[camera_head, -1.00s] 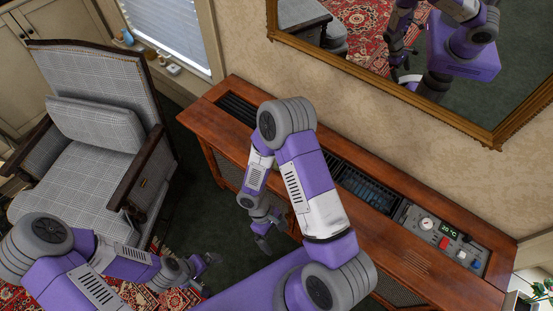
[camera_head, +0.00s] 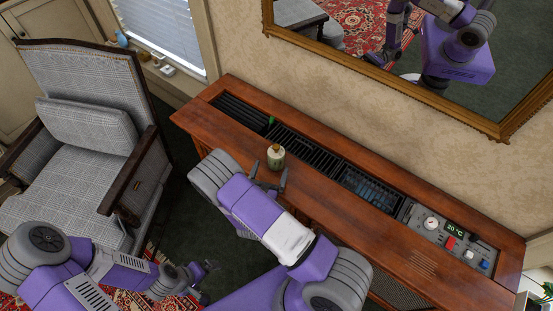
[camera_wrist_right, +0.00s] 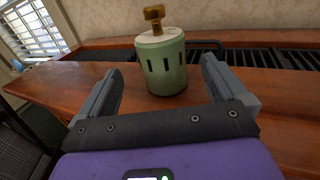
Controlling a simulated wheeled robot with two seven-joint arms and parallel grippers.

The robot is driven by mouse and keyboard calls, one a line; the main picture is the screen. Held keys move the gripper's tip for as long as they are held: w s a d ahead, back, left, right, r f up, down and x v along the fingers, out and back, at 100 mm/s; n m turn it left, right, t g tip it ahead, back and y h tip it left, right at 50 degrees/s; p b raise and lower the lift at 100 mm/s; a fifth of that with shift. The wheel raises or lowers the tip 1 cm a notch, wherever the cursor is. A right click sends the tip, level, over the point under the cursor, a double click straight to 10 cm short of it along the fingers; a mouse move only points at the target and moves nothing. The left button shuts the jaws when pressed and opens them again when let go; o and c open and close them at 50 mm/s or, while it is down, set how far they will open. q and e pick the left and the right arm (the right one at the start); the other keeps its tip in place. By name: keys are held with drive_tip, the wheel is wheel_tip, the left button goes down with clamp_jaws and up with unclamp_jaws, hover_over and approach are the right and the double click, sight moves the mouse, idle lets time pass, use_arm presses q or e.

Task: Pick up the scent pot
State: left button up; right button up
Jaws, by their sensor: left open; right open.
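The scent pot (camera_head: 275,156) is a small pale green pot with dark slots and a brown-gold knob on its lid. It stands upright on the wooden cabinet top, near the black grille. In the right wrist view the pot (camera_wrist_right: 161,68) is ahead of and between the two fingers. My right gripper (camera_wrist_right: 163,88) is open and empty, with the pot just beyond or at its fingertips; contact is not visible. In the head view the right gripper (camera_head: 268,176) is beside the pot, partly hidden by my arm. My left gripper (camera_head: 205,278) is open and empty, low over the floor left of the cabinet.
The wooden cabinet (camera_head: 400,248) has black grilles and a control panel (camera_head: 450,238) showing 20 °C at its right. A small green item (camera_head: 271,121) lies by the grille. A grey armchair (camera_head: 85,160) stands at left. A gold-framed mirror (camera_head: 420,85) hangs on the wall behind.

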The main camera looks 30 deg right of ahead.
sight(274, 163)
drive_tip(key=b+x, duration=0.1)
drive_tip(key=x, duration=0.5)
drive_tip(key=shift+d, duration=0.15)
drive_tip(key=c, duration=1.2)
drive_tip(key=shift+o, duration=0.2)
